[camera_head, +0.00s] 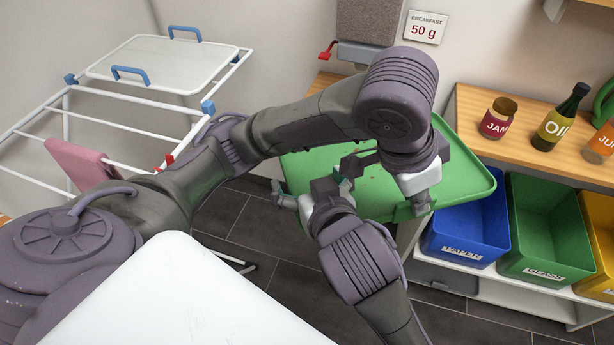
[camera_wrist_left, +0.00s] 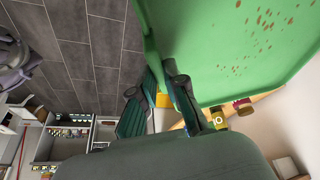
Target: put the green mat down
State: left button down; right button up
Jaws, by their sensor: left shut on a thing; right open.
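The green mat (camera_head: 460,180) looks like a shallow tray with a raised rim and brown specks. It is tilted above the floor at the front of the wooden counter, partly hidden behind my arms in the head view. My left gripper (camera_head: 421,203) is shut on its near right edge. In the left wrist view, the mat (camera_wrist_left: 225,45) fills the upper right and its rim runs down between the fingers of my left gripper (camera_wrist_left: 160,95). My right gripper (camera_head: 315,190) is open at the mat's left side; I cannot tell whether it touches the mat.
A jam jar (camera_head: 498,118), an oil bottle (camera_head: 560,118) and a juice bottle (camera_head: 602,140) stand on the counter (camera_head: 480,105). Blue (camera_head: 466,225), green (camera_head: 545,225) and yellow (camera_head: 602,215) bins stand below. A drying rack (camera_head: 165,62) with a pink cloth (camera_head: 82,165) is at left.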

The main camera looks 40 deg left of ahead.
jog(key=shift+w+a+f, duration=0.15)
jog(key=shift+w+a, duration=0.05)
jog(key=shift+a, duration=0.05)
